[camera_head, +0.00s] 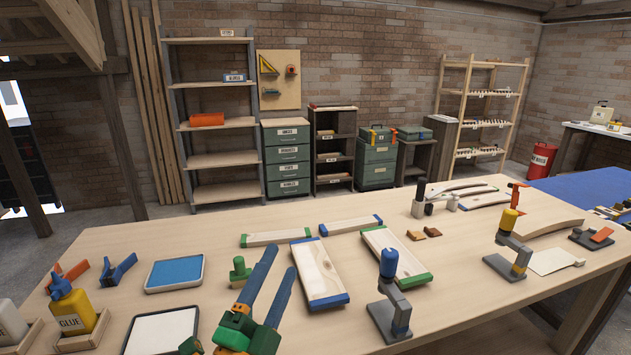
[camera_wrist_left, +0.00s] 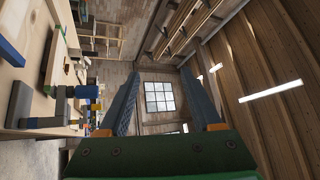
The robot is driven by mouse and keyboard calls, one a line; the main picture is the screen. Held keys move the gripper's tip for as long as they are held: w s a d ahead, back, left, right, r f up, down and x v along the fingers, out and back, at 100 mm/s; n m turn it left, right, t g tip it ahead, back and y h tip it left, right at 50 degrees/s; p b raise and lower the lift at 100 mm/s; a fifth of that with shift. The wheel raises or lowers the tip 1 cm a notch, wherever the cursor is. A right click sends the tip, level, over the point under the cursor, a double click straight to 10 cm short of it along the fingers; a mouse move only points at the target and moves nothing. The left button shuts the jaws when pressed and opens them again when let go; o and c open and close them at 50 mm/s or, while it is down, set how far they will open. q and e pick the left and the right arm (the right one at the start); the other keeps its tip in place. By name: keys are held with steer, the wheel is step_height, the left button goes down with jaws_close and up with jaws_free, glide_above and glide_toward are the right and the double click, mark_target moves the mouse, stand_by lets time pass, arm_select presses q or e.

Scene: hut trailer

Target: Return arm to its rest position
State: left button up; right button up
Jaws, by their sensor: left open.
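My left gripper (camera_head: 279,262) is low in the middle of the head view, with two long blue fingers and a green and orange base. The fingers are spread apart with nothing between them. They point away from me over the workbench (camera_head: 230,228), left of a board with blue ends (camera_head: 318,270). In the left wrist view, the two fingers (camera_wrist_left: 160,85) stand apart around empty air, with a window (camera_wrist_left: 159,97) beyond. My right gripper is not seen in either view.
A blue-topped stand (camera_head: 390,300) and a yellow-topped stand (camera_head: 510,250) rise on the right. A blue tray (camera_head: 176,272) and glue bottle (camera_head: 72,310) are left.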

arm_select(q)
steer(key=s+a+f+n+g+y, duration=0.2)
steer(key=a+f+n+g, duration=0.15)
steer(key=f, duration=0.35)
steer(key=s+a+f+n+g+y, duration=0.2)
steer(key=a+f+n+y, duration=0.15)
steer(key=f, duration=0.35)
steer(key=s+a+f+n+g+y, duration=0.2)
steer(key=f+n+g, duration=0.1)
steer(key=f+n, duration=0.3)
steer(key=s+a+f+n+g, duration=0.1)
steer(key=s+f+n+g, duration=0.1)
steer(key=s+f+g, duration=0.5)
steer(key=s+a+f+n+g, duration=0.15)
steer(key=s+f, duration=0.35)
steer(key=s, duration=0.5)
step_height(320, 180, down, 17)
steer(key=s+g, duration=0.2)
steer(key=s, duration=0.1)
steer(key=s+a+f, duration=0.1)
steer(key=s+f, duration=0.7)
steer(key=s, duration=0.3)
steer(key=shift+a+f+m+g, duration=0.25)
steer(key=shift+f+m+g, duration=0.1)
steer(key=shift+f+g, duration=0.05)
